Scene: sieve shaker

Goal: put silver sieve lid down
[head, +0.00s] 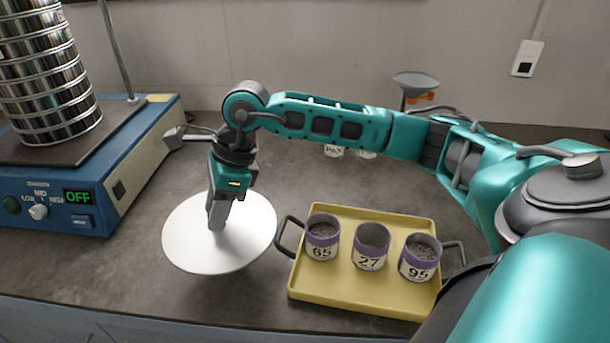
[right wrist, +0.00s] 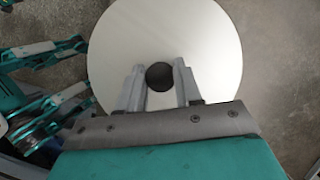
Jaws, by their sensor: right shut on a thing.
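The silver sieve lid (head: 190,235) is a pale round disc over the front left of the bench, between the shaker and the yellow tray. It lies about level, with a soft shadow at its front edge; whether it touches the bench is hard to tell. My right gripper (head: 217,222) points down at its middle. In the right wrist view, the lid (right wrist: 215,40) shows a dark knob (right wrist: 160,76) between the fingers of the right gripper (right wrist: 159,78), which is shut on it. My left gripper is not in view.
The blue shaker base (head: 60,200), its display reading OFF, stands at left with a sieve stack (head: 45,75) on it. A yellow tray (head: 345,292) with three labelled cups (head: 370,247) is right of the lid. A small bowl on a stand (head: 416,82) is behind.

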